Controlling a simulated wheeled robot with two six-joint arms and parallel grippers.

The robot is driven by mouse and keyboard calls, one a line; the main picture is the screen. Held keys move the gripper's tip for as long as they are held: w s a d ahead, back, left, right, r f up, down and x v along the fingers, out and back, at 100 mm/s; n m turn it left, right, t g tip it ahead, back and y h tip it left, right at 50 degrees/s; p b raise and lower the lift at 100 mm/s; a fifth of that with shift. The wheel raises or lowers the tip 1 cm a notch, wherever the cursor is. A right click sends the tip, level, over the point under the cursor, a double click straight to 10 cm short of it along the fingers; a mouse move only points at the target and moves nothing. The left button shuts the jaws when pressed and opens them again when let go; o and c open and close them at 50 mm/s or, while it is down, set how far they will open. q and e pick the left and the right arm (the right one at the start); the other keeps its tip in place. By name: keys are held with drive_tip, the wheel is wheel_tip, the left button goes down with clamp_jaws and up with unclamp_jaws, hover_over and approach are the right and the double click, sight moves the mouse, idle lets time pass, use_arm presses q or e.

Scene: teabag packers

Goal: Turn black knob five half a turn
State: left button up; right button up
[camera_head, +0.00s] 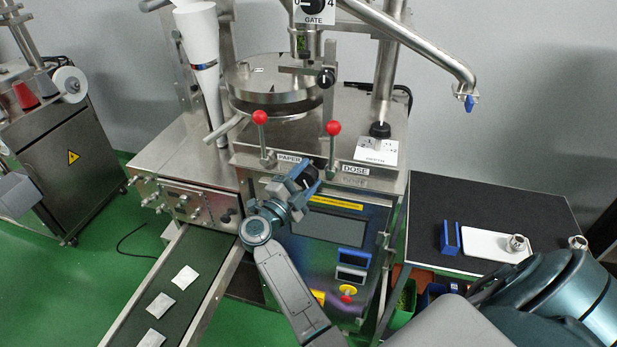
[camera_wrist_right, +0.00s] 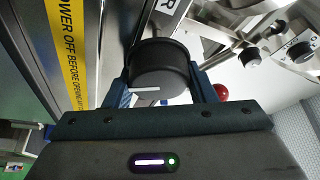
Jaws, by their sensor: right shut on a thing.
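My right gripper (camera_head: 308,176) is at the machine's front, just below the PAPER label (camera_head: 289,158). It is shut on a black knob (camera_wrist_right: 160,67), with one blue-grey finger on each side in the right wrist view (camera_wrist_right: 163,88). A white pointer line on the knob lies nearly level in that view. In the head view the gripper largely hides this knob, and I cannot read a number on it. My left gripper is not in view.
Two red-tipped levers (camera_head: 333,128) stand above the gripper. A yellow warning strip (camera_wrist_right: 69,50) is beside the knob. A conveyor (camera_head: 176,285) with several white teabags runs lower left. A black side table (camera_head: 500,205) is at right.

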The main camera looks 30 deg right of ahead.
drive_tip(key=shift+a+f, duration=0.15)
drive_tip(key=shift+f, duration=0.15)
idle(0.4)
